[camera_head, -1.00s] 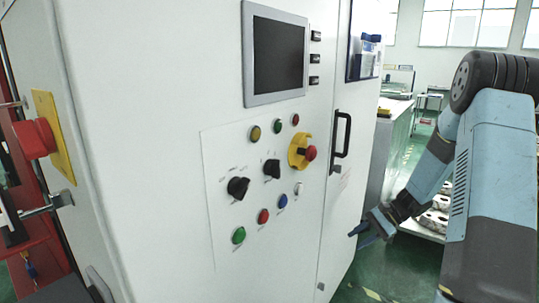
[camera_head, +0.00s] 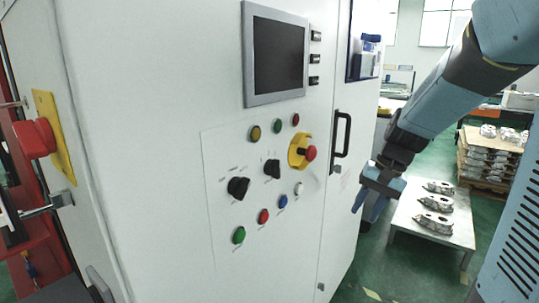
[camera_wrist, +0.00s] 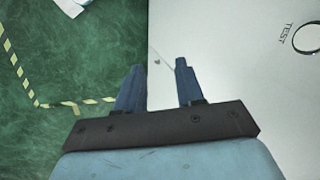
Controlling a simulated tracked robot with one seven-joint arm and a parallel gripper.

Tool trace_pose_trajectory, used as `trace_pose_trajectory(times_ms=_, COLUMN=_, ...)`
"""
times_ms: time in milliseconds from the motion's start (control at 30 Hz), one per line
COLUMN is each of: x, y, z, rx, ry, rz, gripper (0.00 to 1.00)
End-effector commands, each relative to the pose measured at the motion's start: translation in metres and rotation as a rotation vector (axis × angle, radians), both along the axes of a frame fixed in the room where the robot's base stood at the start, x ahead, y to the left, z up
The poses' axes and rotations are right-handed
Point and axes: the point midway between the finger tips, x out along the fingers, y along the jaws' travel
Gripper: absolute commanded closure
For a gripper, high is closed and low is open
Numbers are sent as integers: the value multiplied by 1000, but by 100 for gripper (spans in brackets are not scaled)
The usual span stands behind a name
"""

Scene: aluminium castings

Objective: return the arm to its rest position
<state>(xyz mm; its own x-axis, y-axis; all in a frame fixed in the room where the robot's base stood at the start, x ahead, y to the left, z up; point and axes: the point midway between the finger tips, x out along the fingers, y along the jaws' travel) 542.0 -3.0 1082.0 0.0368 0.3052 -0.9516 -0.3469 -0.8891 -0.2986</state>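My gripper (camera_head: 369,207) hangs from my blue and dark grey arm at the right of the head view, fingers pointing down. It is beside the right edge of the white control cabinet (camera_head: 150,120), near the door handle (camera_head: 341,135). In the wrist view my gripper (camera_wrist: 161,75) shows two blue fingers spread apart with nothing between them. The cabinet's white face (camera_wrist: 240,60) lies beyond the right finger, with a round control marked TEST (camera_wrist: 309,38). I cannot tell how close the fingers are to the cabinet.
A low table (camera_head: 404,222) with several castings stands right of the cabinet. A pallet stack of castings (camera_head: 487,163) is behind it. The cabinet panel carries buttons, knobs and a red emergency stop (camera_head: 310,153). Green floor (camera_wrist: 80,60) with striped tape is open.

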Motion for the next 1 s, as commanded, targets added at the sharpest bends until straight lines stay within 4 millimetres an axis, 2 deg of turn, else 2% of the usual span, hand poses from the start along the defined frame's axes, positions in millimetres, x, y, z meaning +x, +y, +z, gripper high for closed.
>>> trace_pose_trajectory(times_ms=200, x=-37, y=7, z=33, rx=-106, ry=-115, rz=79, gripper=63)
trace_pose_trajectory(times_ms=500, x=-87, y=9, z=66, rx=-240, ry=-276, rz=171, gripper=63)
trace_pose_trajectory(times_ms=800, x=-132, y=5, z=87, rx=-351, ry=-434, rz=246, gripper=63)
trace_pose_trajectory(times_ms=1000, x=-148, y=4, z=93, rx=-389, ry=-492, rz=269, gripper=63)
